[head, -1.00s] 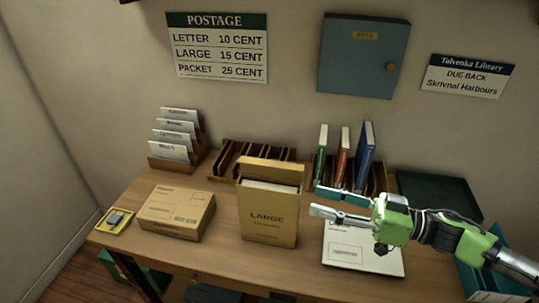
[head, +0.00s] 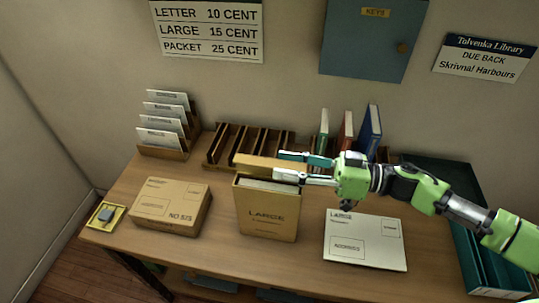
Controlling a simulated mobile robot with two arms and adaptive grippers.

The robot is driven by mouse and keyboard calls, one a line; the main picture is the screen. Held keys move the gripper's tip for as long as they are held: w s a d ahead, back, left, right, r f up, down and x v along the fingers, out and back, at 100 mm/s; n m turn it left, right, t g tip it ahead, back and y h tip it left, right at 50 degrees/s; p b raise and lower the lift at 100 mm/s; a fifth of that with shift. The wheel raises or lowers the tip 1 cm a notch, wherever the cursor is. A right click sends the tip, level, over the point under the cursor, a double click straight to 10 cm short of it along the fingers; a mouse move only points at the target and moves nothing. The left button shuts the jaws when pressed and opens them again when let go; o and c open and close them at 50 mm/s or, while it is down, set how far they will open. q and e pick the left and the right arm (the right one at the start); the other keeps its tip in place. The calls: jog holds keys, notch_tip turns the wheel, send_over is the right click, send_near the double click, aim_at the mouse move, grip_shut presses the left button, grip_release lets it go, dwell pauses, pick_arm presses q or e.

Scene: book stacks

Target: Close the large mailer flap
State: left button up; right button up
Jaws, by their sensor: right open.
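The large mailer (head: 267,214) is a tan box marked LARGE, standing upright in the middle of the desk. Its flap (head: 262,162) shows behind and above the open top, tilted over it, with pale contents (head: 266,184) visible below. My right gripper (head: 292,166) is open and empty at the upper right corner of the mailer, its fingers pointing left. Its fingertips overlap the flap's right end in the picture; I cannot tell whether they touch it. My left gripper is not in view.
A closed parcel (head: 170,206) and a yellow tray (head: 106,217) stand on the left. A white envelope (head: 365,240) lies to the right. Behind are a letter rack (head: 164,152), an empty slotted rack (head: 222,146) and upright books (head: 369,134). The front desk strip is clear.

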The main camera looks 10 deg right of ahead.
aim_at(269, 166)
jog(key=p+x, duration=0.1)
jog(key=x, duration=0.3)
jog(key=shift+a, duration=0.1)
jog(key=shift+w+a, duration=0.1)
jog(key=shift+c, duration=0.3)
jog(key=c, duration=1)
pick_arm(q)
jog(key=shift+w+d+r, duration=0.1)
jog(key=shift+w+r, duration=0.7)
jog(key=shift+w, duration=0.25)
pick_arm(e)
jog(key=n, duration=0.1)
jog(key=s+n, duration=0.1)
jog(key=shift+s+a+f+n, duration=0.15)
jog(key=shift+a+n, duration=0.05)
jog(key=shift+n, duration=0.2)
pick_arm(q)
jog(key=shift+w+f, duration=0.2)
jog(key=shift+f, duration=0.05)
pick_arm(e)
jog(key=shift+s+a+f+n, duration=0.15)
jog(key=shift+s+n, duration=0.1)
jog(key=shift+n, duration=0.45)
jog(key=shift+s+f+n, duration=0.15)
jog(key=shift+s+n, duration=0.1)
jog(key=shift+n, duration=0.45)
jog(key=shift+s+a+f+n, duration=0.15)
jog(key=shift+s+n, duration=0.1)
jog(key=shift+n, duration=0.45)
